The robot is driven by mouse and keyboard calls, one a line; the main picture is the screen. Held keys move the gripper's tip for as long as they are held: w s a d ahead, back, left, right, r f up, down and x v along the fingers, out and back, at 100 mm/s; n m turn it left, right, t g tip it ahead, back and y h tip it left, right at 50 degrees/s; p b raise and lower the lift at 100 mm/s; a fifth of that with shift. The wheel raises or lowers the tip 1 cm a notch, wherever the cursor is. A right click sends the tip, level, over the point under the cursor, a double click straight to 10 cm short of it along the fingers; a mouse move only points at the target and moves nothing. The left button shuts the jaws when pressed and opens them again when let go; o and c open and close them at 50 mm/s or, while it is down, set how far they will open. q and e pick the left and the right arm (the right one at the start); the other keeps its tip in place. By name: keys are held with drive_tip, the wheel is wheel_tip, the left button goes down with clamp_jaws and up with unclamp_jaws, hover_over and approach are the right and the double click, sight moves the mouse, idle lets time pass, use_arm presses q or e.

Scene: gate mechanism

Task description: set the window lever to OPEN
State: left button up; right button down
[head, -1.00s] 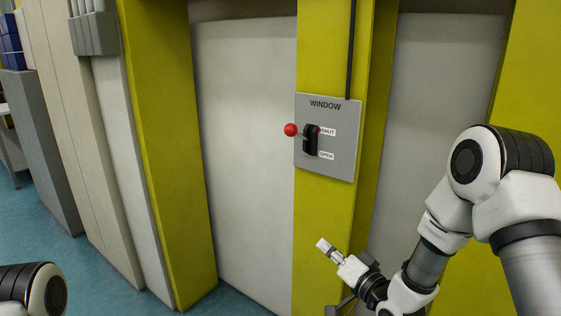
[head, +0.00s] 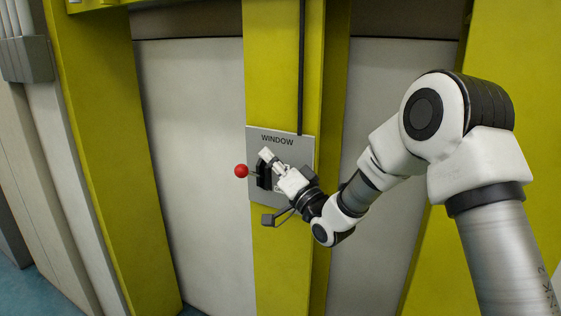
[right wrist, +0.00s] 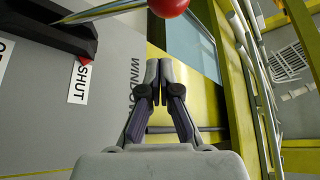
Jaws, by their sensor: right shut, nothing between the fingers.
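The window lever, a metal rod with a red ball (head: 241,171), sticks out from a black housing (head: 262,177) on the grey WINDOW plate (head: 278,141). In the right wrist view, the red ball (right wrist: 168,6) is at the top edge. The SHUT label (right wrist: 78,82) has a red mark at its end beside the housing (right wrist: 45,28); the OPEN label is mostly cut off. My right gripper (head: 266,154) is shut and empty, in front of the plate, just right of and above the ball. In the wrist view its fingertips (right wrist: 159,72) are together, apart from the lever. My left gripper is out of view.
The plate is on a yellow post (head: 277,250) between pale panels (head: 205,150). A dark conduit (head: 301,70) runs up from the plate. A wider yellow post (head: 110,150) stands at left. The space left of the ball is clear.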

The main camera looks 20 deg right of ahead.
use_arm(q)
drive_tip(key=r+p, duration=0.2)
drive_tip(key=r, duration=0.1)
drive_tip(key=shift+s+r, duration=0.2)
use_arm(e)
drive_tip(key=a, duration=0.1)
drive_tip(key=a+f, duration=0.1)
drive_tip(key=w+a, duration=0.1)
drive_tip(key=shift+a+f, duration=0.25)
drive_tip(key=shift+a, duration=0.05)
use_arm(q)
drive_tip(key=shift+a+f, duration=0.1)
use_arm(e)
drive_tip(key=shift+s, duration=0.15)
use_arm(q)
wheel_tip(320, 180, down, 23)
drive_tip(key=b, duration=2.3)
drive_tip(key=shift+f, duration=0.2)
use_arm(e)
wheel_tip(320, 180, down, 11)
drive_tip(key=s+a+n+g+y, duration=0.1)
drive_tip(key=n+g+y, duration=0.3)
drive_tip(key=n+y, duration=0.6)
drive_tip(key=shift+a+r+n+g, duration=0.15)
drive_tip(key=shift+a+n+g, duration=0.15)
drive_tip(key=shift+n, duration=3.6)
